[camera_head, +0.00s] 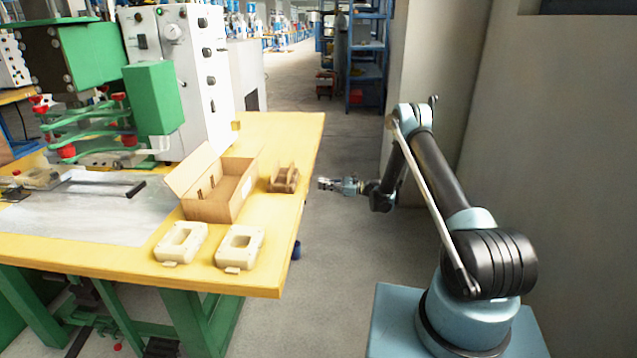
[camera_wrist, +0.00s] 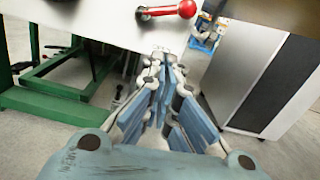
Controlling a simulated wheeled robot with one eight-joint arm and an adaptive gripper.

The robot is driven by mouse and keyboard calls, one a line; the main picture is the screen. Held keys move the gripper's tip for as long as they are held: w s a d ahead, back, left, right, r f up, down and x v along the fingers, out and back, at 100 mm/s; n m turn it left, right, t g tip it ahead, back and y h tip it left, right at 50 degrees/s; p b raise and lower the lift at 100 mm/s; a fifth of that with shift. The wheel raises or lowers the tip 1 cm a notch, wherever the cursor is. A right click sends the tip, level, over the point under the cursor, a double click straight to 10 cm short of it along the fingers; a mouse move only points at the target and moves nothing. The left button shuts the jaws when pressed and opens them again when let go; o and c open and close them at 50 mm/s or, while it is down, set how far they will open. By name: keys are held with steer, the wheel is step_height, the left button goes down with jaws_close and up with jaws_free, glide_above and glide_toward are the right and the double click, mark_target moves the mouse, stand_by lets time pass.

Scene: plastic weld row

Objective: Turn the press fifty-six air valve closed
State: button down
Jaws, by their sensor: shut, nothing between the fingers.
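A red lever handle (camera_wrist: 168,11) with a round red knob shows at the top of the wrist view, against a pale panel. It lies roughly crosswise in that view; I cannot tell whether it is the air valve. My gripper (camera_wrist: 165,60) is shut and empty, with its fingertips just below the red handle in the picture and apparently apart from it. In the head view my gripper (camera_head: 322,184) is beside the right edge of the yellow table. The red handle cannot be made out there. A green and white press (camera_head: 176,75) stands at the back left.
The yellow table (camera_head: 285,130) bears an open cardboard box (camera_head: 228,195), a brown part (camera_head: 284,178) and two cream housings (camera_head: 181,242) (camera_head: 240,246). Green legs (camera_wrist: 45,92) stand left in the wrist view, a grey cabinet (camera_wrist: 240,70) right. The aisle floor (camera_head: 345,240) is clear.

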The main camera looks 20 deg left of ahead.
steer(key=w+d, duration=0.1)
steer(key=d, duration=0.7)
steer(key=s+a+r+m, duration=0.1)
steer(key=a+r+m, duration=0.2)
steer(key=a, duration=0.8)
steer(key=shift+s, duration=0.15)
